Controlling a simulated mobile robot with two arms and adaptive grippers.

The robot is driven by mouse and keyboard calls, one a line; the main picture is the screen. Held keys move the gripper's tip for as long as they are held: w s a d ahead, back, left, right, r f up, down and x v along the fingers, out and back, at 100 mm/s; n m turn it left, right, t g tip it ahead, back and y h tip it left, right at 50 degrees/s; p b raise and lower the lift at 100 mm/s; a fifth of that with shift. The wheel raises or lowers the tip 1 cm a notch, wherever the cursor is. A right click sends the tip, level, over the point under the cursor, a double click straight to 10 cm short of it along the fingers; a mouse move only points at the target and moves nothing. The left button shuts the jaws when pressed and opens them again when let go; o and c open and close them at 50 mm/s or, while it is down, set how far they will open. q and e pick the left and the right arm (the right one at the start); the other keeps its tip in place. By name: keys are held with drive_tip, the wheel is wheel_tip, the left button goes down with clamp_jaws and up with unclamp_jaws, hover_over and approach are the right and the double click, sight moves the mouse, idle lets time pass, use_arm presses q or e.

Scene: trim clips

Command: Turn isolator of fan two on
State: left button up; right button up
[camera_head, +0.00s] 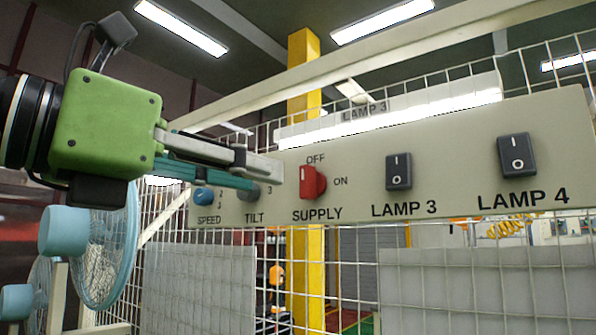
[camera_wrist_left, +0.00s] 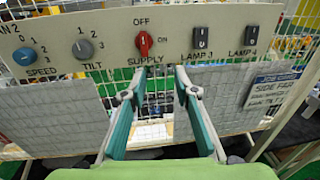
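The isolator is a red rotary knob (camera_head: 312,182) labelled SUPPLY on a pale panel (camera_head: 360,172), with OFF above and ON to its right. In the left wrist view the red knob (camera_wrist_left: 144,43) has its handle about upright, towards OFF. The panel's left end there reads "AN 2", partly cut off. My left gripper (camera_head: 275,172) reaches in from the left, just left of the knob in the head view. In the left wrist view its two teal fingers (camera_wrist_left: 158,75) are apart, with nothing between them, just below the knob. Whether a fingertip touches the knob cannot be told. My right gripper is not in view.
Blue SPEED (camera_wrist_left: 24,56) and grey TILT (camera_wrist_left: 83,49) knobs sit left of SUPPLY. LAMP 3 (camera_head: 398,171) and LAMP 4 (camera_head: 517,155) rocker switches sit to its right. A wire grid carries the panel. A pale blue fan (camera_head: 105,250) stands at the lower left.

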use_arm(q)
drive_tip(key=a+r+n+t+y, duration=0.1)
drive_tip(key=a+r+t+y, duration=0.1)
drive_tip(key=p, duration=0.7)
approach(303, 178)
drive_tip(key=x, duration=0.7)
drive_tip(key=shift+w+d+r, duration=0.15)
drive_tip(key=shift+w, duration=0.1)
drive_tip(key=shift+w+d, duration=0.35)
drive_tip(key=shift+w, duration=0.15)
clamp_jaws()
